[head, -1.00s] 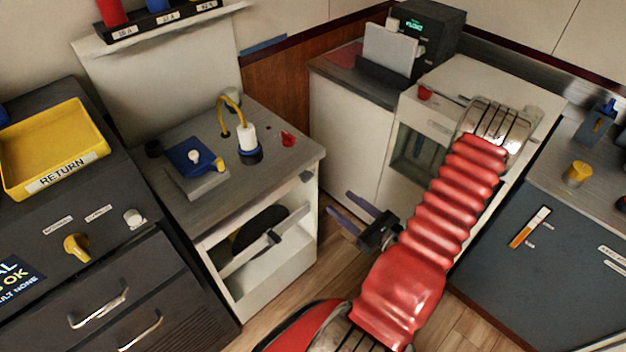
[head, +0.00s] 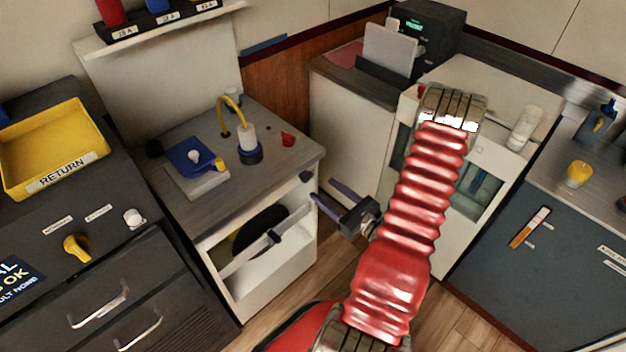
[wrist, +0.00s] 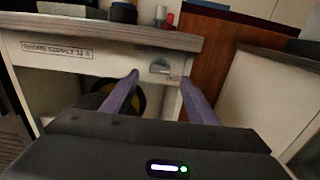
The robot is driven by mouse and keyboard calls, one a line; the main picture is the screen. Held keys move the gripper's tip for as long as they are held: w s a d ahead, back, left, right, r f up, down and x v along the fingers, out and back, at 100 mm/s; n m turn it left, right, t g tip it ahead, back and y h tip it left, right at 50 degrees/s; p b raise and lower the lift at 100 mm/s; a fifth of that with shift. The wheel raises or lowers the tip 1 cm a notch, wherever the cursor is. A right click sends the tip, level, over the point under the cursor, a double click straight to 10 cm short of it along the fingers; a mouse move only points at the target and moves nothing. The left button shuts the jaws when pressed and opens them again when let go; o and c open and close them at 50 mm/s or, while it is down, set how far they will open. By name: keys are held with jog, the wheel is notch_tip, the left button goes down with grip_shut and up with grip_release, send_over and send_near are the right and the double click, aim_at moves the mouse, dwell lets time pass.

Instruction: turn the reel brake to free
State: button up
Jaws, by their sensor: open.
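A small grey knob (wrist: 160,67), which looks like the reel brake, sits on the white front panel of the reel cabinet in the wrist view. A small label is just below it, too small to read. The knob shows beyond and between the fingertips of my gripper (wrist: 160,78). In the head view my gripper (head: 322,190) is open and empty, just off the cabinet's right front. I cannot tell the knob's setting.
A label reading SHORE SUPPLY 32 A (wrist: 57,51) is on the same panel. A worktop (head: 225,180) overhangs it, carrying a blue device (head: 190,155) and a yellow-corded plug (head: 247,140). A wooden wall panel (wrist: 215,50) and a white cabinet (head: 345,140) stand to the right.

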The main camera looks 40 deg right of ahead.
aim_at(310, 178)
jog(key=shift+w+a, duration=0.15)
jog(key=shift+w, duration=3.35)
jog(key=shift+c, duration=0.3)
